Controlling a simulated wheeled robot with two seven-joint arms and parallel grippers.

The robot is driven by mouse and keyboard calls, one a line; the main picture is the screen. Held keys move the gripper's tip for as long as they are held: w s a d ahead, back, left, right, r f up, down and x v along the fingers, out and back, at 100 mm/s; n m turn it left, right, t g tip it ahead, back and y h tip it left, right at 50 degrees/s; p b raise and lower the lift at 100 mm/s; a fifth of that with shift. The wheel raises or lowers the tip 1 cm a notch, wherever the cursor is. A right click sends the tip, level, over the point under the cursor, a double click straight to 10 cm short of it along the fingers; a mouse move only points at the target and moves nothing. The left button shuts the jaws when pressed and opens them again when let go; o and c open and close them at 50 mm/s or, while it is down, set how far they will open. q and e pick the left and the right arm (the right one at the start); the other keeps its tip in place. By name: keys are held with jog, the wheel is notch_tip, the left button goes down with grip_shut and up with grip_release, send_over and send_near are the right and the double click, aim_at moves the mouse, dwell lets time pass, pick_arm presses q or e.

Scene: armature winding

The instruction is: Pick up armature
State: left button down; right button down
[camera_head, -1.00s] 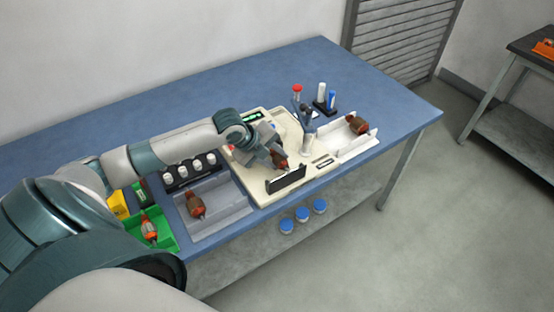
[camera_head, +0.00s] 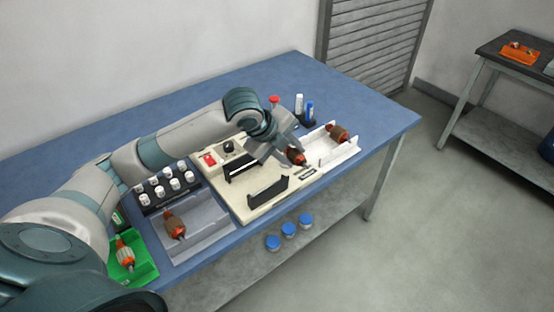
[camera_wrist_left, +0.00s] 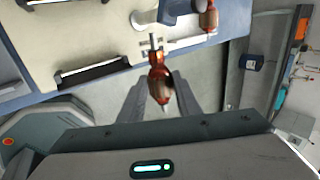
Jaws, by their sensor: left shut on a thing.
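My left gripper (camera_head: 281,151) is shut on an armature (camera_head: 295,156), a brown-and-orange wound part with a metal shaft. It is held above the right part of the cream fixture board (camera_head: 236,201), close to the white tray. The wrist view shows the held armature (camera_wrist_left: 160,79) between the two fingers. A second armature (camera_head: 338,133) lies in the white tray (camera_head: 346,155) on the right. Another armature (camera_head: 175,226) lies in the grey tray (camera_head: 205,232), and one with paler windings (camera_head: 125,255) lies in the green bin (camera_head: 146,274). My right gripper is not in view.
Black upright holders (camera_head: 268,190) stand on the board. A rack of white spools (camera_head: 166,186) is behind the grey tray. White and blue bottles (camera_head: 309,109) stand behind the white tray. Blue-lidded jars (camera_head: 289,229) sit on the lower shelf. The table's far right is clear.

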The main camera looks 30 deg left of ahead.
pick_arm(q)
jog(key=shift+w+d+r, duration=0.25)
jog(key=shift+d+r, duration=0.3)
jog(key=shift+d, duration=0.25)
jog(key=shift+s+d, duration=0.15)
jog(key=shift+d, duration=0.4)
jog(key=s+d+f+n+y, duration=0.1)
jog(key=s+d+n+y, duration=0.5)
jog(key=d, duration=1)
jog(key=s+a+r+n+g+y, duration=0.1)
jog(key=s+a+n+g+y, duration=0.2)
jog(key=n, duration=1.3)
jog(key=s+a+g, duration=0.3)
jog(key=s+a, duration=0.3)
jog(key=a, duration=0.2)
jog(key=shift+s+a+r+n, duration=0.25)
jog(key=shift+a+r+n, duration=0.05)
jog(key=shift+r, duration=0.05)
